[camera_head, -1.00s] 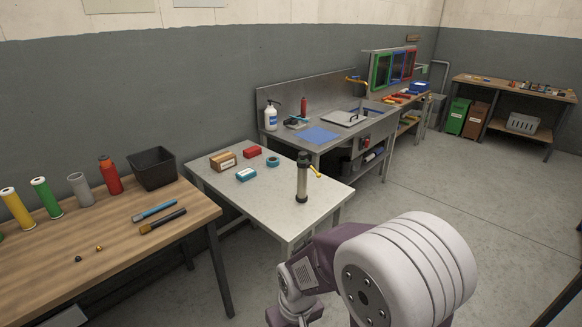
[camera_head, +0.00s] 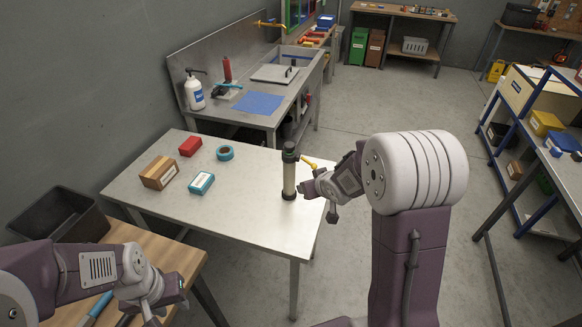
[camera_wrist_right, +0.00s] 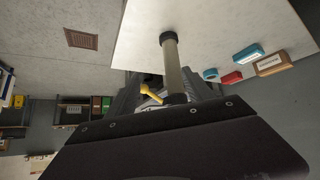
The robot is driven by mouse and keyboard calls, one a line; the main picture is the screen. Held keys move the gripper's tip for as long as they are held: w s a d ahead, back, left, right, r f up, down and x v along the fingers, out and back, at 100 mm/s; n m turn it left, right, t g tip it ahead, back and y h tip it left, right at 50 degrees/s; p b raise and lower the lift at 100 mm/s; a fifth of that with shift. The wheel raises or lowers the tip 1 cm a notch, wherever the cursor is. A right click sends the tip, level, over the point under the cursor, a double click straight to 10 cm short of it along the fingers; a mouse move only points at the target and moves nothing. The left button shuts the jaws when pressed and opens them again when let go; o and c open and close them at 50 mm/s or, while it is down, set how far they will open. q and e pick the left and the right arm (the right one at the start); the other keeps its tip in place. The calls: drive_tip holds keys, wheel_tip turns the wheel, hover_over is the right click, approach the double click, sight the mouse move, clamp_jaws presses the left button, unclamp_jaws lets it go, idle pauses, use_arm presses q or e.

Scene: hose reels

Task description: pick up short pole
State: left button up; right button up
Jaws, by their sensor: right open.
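The pole (camera_head: 289,172) is a short pale cylinder with dark ends. It stands upright near the right edge of the pale-topped table. A yellow lever (camera_head: 308,162) sticks out near its top. My right gripper (camera_head: 318,196) is open, just right of the pole in the head view.
The pale table (camera_head: 235,215) also holds a wooden block (camera_head: 159,172), a red box (camera_head: 190,146), a teal box (camera_head: 201,183) and a teal tape roll (camera_head: 225,153). A black bin (camera_head: 62,215) is at left. A blue shelf rack (camera_head: 518,140) stands at right.

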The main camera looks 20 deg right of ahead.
sight(292, 150)
drive_tip(key=w+r+t+y, duration=0.1)
drive_tip(key=w, duration=0.2)
drive_tip(key=w+a+r+n+t+y, duration=0.1)
drive_tip(key=w+r, duration=0.1)
drive_tip(key=w, duration=0.2)
drive_tip(key=w+r+n+t+y+p, duration=0.1)
drive_tip(key=w+r+t, duration=0.1)
drive_tip(key=w, duration=0.2)
drive_tip(key=shift+a+r+y, duration=0.1)
drive_tip(key=shift+a+y, duration=0.15)
drive_tip(key=shift+y, duration=0.15)
drive_tip(key=shift+w+d+f, duration=0.1)
drive_tip(key=shift+w+f, duration=0.1)
drive_tip(key=shift+w, duration=0.1)
drive_tip(key=shift+w+f, duration=0.15)
drive_tip(key=shift+w, duration=0.15)
drive_tip(key=p+x, duration=0.1)
drive_tip(key=x, duration=0.3)
drive_tip(key=shift+a, duration=0.2)
drive_tip(key=shift+w+f, duration=0.15)
drive_tip(key=shift+w, duration=0.05)
drive_tip(key=shift+s, duration=0.15)
drive_tip(key=shift+c, duration=0.7)
drive_tip(key=c, duration=0.5)
use_arm(q)
drive_tip(key=r, duration=0.2)
drive_tip(key=s+r, duration=0.1)
drive_tip(key=shift+d, duration=0.35)
use_arm(e)
clamp_jaws()
